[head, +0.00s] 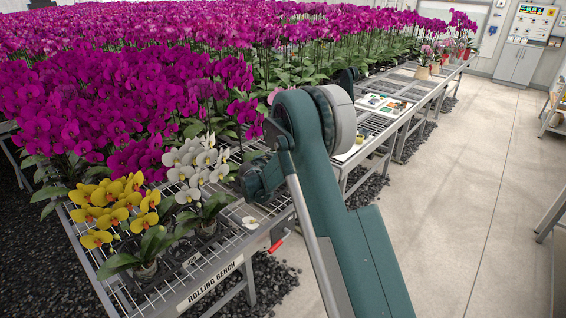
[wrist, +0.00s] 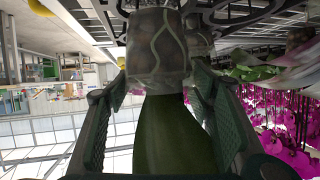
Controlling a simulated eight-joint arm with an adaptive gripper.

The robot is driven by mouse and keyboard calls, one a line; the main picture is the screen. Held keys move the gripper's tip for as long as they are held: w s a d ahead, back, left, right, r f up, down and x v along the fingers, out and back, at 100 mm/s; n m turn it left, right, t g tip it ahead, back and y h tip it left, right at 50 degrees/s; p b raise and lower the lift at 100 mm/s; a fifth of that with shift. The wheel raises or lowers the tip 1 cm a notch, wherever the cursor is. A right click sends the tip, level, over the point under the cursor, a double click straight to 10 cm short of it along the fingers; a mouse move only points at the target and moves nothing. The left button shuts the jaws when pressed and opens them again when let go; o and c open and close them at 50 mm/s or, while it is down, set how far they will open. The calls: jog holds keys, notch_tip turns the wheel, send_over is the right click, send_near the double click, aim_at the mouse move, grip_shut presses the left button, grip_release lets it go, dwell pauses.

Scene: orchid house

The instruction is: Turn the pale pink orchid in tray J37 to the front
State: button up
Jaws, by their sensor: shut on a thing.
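In the wrist view, which looks upside down, my gripper (wrist: 158,115) has its two fingers on either side of a clear pot (wrist: 157,45) with pale roots inside. The fingers are shut on this pot. A broad green leaf (wrist: 160,135) fills the space between them. The flowers of this plant are not clearly in view. In the head view my arm hides the gripper and the pot. A bit of pale pink petal (head: 271,97) shows at the left edge of my arm. I cannot read a J37 label.
Yellow orchids (head: 112,208) and white orchids (head: 195,165) stand on the near end of the rolling bench (head: 215,283). Dense magenta orchids (head: 110,90) fill the bench behind. Cards and small items (head: 383,104) lie farther along. The floor (head: 470,170) at right is clear.

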jog(key=shift+f, duration=0.15)
jog(key=shift+f+b, duration=0.9)
jog(key=shift+f, duration=1)
jog(key=shift+r, duration=0.1)
notch_tip(320, 180, up, 9)
jog(key=shift+f+p, duration=0.1)
jog(key=shift+p, duration=0.35)
jog(key=shift+f+b, duration=0.7)
jog(key=shift+f, duration=2.4)
jog(key=shift+f+b, duration=0.45)
jog(key=shift+f, duration=1.45)
